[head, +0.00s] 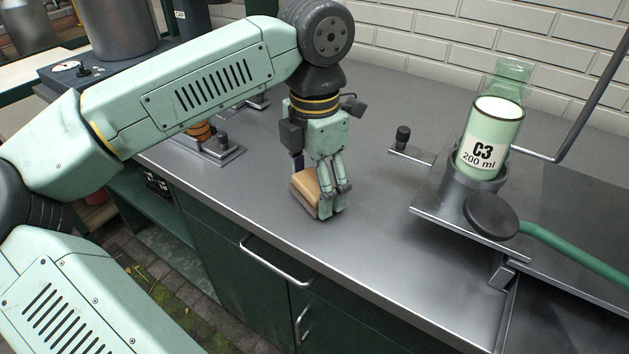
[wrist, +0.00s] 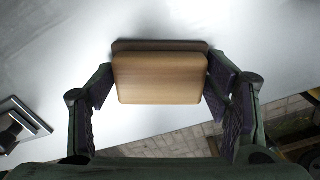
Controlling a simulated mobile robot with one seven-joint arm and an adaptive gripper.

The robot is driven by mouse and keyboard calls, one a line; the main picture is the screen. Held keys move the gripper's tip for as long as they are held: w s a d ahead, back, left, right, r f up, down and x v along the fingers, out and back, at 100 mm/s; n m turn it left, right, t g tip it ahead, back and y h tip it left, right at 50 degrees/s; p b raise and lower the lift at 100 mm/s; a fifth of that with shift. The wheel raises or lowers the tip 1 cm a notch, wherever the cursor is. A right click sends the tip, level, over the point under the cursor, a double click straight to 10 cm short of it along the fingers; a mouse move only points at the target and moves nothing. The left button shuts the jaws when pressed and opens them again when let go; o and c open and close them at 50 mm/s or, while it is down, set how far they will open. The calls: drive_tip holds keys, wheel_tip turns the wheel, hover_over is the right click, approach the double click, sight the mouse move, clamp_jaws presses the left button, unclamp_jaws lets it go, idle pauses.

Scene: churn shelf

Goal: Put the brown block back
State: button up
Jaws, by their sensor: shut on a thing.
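The brown block (head: 306,190) is at the grey counter's front part, in the head view. It is light brown with rounded edges and looks slightly tilted there. My gripper (head: 326,200) points down and is shut on it. In the wrist view the block (wrist: 160,78) sits between the two fingers of my gripper (wrist: 160,88), with a finger at each side. The block is at or very near the counter top; I cannot tell whether it touches. The fingers hide part of it in the head view.
A green-and-white cup labelled C3 200 ml (head: 485,140) stands tilted in a grey holder (head: 478,180) at the right. A small metal fixture (head: 208,148) is at the left. The counter (head: 380,220) between gripper and holder is clear. Its front edge is close, above a drawer handle (head: 275,262).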

sight(315, 182)
drive_tip(key=o, duration=1.1)
drive_tip(key=shift+f, duration=0.1)
drive_tip(key=shift+r+p, duration=0.35)
wheel_tip(315, 182, up, 12)
drive_tip(key=shift+f+b, duration=0.15)
drive_tip(key=shift+b, duration=0.25)
